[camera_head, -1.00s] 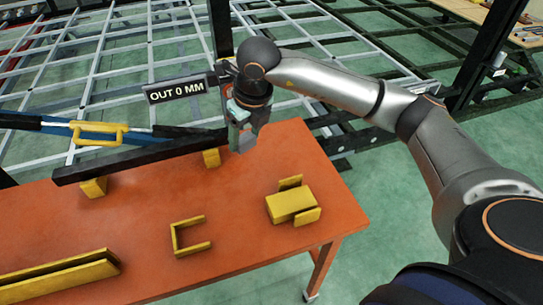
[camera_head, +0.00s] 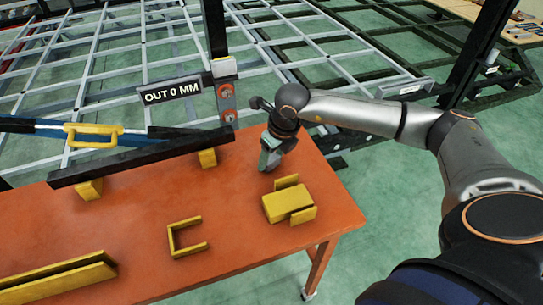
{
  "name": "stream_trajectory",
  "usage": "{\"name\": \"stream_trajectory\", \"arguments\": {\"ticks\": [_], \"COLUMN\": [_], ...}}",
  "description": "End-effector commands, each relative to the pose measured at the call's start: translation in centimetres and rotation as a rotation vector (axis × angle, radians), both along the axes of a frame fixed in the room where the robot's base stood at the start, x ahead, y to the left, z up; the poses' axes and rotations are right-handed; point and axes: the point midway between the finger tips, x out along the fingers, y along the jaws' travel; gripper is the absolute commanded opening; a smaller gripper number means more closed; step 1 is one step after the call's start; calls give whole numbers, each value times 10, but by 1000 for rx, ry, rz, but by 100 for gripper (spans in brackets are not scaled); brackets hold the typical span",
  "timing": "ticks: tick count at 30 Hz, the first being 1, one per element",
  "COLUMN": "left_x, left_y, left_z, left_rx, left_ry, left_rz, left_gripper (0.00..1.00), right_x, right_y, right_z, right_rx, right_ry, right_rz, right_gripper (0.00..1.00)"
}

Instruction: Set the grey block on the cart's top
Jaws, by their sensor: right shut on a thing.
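The cart's top (camera_head: 215,235) is a flat orange-red surface across the lower left. My right gripper (camera_head: 268,158) is over its far right part, just behind a yellow holder, pointing down. It is shut on a small grey block (camera_head: 265,168), which is mostly hidden by the fingers. I cannot tell whether the block touches the cart's top. My left gripper is not in view.
A yellow holder with upright sides (camera_head: 288,203) and a yellow U-shaped bracket (camera_head: 186,237) are on the cart's top. A black bar (camera_head: 140,157) rests on yellow supports at the back. A sign reading "OUT 0 MM" (camera_head: 172,91) and the grey trailer frame (camera_head: 110,70) stand behind.

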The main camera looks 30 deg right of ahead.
Motion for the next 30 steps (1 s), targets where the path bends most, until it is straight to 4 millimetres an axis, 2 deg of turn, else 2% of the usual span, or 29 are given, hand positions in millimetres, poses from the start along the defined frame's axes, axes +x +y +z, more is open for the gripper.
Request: {"name": "stream_trajectory", "arguments": {"ticks": [6, 7, 14, 25, 30], "left_x": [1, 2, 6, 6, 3], "left_y": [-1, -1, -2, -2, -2], "left_z": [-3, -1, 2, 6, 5], "left_rx": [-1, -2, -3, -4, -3], "left_ry": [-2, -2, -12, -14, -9], "left_rz": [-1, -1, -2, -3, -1], "left_gripper": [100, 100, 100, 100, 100], "right_x": [0, 0, 0, 0, -8], "right_y": [0, 0, 0, 0, -2], "right_z": [-4, -2, -2, 5, 34], "right_rx": [0, 0, 0, 0, -2], "right_ry": [-1, 0, 0, -1, -5], "right_rz": [0, 0, 0, 0, 1], "right_gripper": [1, 65, 91, 92, 92]}}
